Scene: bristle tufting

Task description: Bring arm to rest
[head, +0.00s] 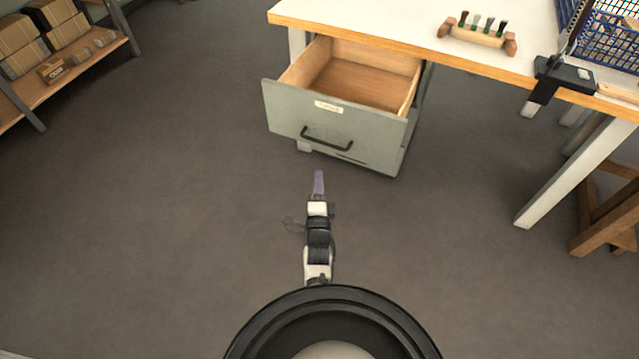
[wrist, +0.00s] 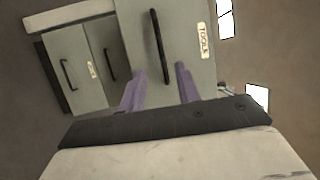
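My gripper (head: 319,183) shows in the head view at the end of my arm, low over the floor in front of an open drawer. In the wrist view its two purple fingers (wrist: 158,92) stand apart with nothing between them. The grey drawer front (head: 335,125) with a black handle (head: 327,138) faces my gripper, and there is a gap between them in the head view. In the wrist view the drawer front (wrist: 185,60) bears a label reading TOOLS and its dark handle (wrist: 161,46). The drawer's wooden inside (head: 362,80) looks empty.
A white-topped workbench (head: 400,22) with a wooden edge stands above the drawer. On it are a wooden rack with several brushes (head: 478,35), a black clamp-like device (head: 563,75) and a blue basket (head: 610,40). A shelf with boxes (head: 75,65) is at left. The floor around my arm is clear.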

